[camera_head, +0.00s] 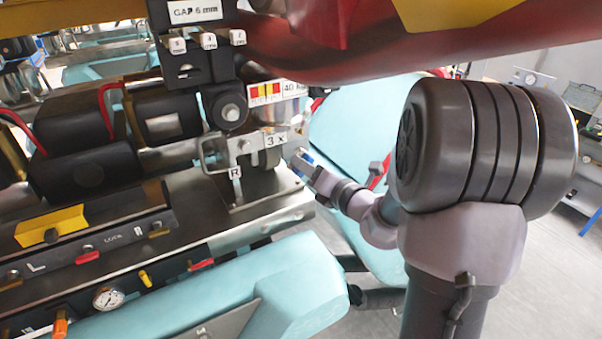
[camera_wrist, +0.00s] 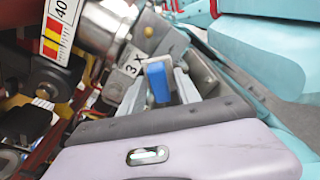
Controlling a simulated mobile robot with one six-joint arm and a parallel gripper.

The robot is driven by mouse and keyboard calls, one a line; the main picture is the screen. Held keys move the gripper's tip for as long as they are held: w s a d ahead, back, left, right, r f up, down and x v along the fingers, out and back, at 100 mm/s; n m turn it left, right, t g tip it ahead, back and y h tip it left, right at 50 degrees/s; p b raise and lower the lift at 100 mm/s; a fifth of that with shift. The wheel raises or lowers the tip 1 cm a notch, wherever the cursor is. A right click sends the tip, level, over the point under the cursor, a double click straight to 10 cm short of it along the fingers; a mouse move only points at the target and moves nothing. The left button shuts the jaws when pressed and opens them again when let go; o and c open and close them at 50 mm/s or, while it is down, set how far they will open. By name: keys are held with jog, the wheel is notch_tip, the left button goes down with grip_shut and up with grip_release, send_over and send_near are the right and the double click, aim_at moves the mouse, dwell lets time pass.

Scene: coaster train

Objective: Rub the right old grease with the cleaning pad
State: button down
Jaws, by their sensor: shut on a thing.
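My gripper (camera_head: 304,160) is at the right of the bracket marked "3 X" (camera_head: 276,140), its tips pointing at the bracket's right side. In the wrist view, my gripper (camera_wrist: 160,86) is shut on a small blue block with a pale top, which looks like the cleaning pad (camera_wrist: 159,84). In the head view only a small blue bit of it shows between the fingers. The pad is close to the "3 X" plate; I cannot tell whether it touches anything. I cannot make out the old grease, which may be hidden behind the pad or bracket.
A silver cylinder with a "40" label (camera_head: 292,88) is above. Teal padded seats (camera_head: 270,283) lie in front and behind. A red body (camera_head: 400,50) overhangs the arm.

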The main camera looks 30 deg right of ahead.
jog(key=shift+s, duration=0.1)
jog(key=s, duration=0.2)
jog(key=shift+s, duration=0.3)
jog(key=shift+w, duration=0.1)
dwell(0.4)
jog(key=shift+y, duration=0.3)
jog(key=w, duration=0.6)
jog(key=shift+f+b, duration=0.15)
jog(key=shift+b, duration=0.2)
jog(key=shift+w+p, duration=0.3)
jog(key=shift+w, duration=0.75)
jog(key=shift+d, duration=0.1)
